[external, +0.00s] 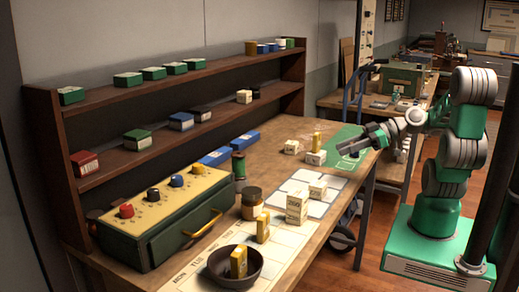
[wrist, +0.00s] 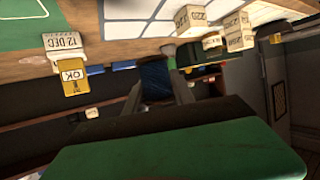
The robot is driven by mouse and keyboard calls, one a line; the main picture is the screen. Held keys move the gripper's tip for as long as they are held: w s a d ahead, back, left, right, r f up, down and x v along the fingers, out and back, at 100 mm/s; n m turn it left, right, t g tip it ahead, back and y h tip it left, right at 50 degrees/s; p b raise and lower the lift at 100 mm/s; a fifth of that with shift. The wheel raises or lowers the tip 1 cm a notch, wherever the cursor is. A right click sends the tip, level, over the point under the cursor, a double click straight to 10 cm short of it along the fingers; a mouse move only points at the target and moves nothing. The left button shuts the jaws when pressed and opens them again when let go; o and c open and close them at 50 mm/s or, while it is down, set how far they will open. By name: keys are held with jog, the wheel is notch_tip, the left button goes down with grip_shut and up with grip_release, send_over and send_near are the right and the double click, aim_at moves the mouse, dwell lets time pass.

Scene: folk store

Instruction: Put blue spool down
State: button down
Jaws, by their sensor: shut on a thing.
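The blue spool (wrist: 154,78) shows in the wrist view between the two fingers of my gripper (wrist: 155,92), which is shut on it. In the external view my gripper (external: 352,147) reaches in from the right, low over the green mat (external: 348,136) at the right end of the bench. The spool is too small and dark there to make out clearly. I cannot tell whether it touches the mat.
The wooden bench (external: 268,137) holds small boxes (external: 297,207) on a white gridded sheet, a dark bowl (external: 222,272), a brown jar (external: 252,204) and a green box with coloured knobs (external: 165,236). A dark green spool (external: 238,166) stands mid-bench. Shelves (external: 180,92) line the wall.

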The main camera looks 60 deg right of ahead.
aim_at(323, 178)
jog(key=w+f+b, duration=0.1)
jog(key=w+f, duration=0.2)
jog(key=w+f+b, duration=0.1)
jog(key=w+f, duration=0.2)
jog(key=shift+w+d, duration=0.2)
jog(key=f, duration=0.2)
jog(key=w+f, duration=0.1)
jog(key=f, duration=0.1)
jog(key=shift+d+b, duration=0.1)
jog(key=shift+b, duration=0.3)
jog(key=c, duration=1.1)
grip_release()
jog(key=shift+s, duration=0.1)
jog(key=shift+o, duration=0.2)
jog(key=p+v, duration=0.1)
jog(key=v, duration=0.2)
jog(key=p+v, duration=0.1)
jog(key=v, duration=0.3)
jog(key=p+v, duration=0.2)
jog(key=v, duration=0.2)
jog(key=shift+d+r, duration=0.1)
jog(key=shift+r, duration=0.35)
jog(key=shift+s+d+f+p, duration=0.1)
jog(key=shift+s+p, duration=0.2)
jog(key=shift+s, duration=0.1)
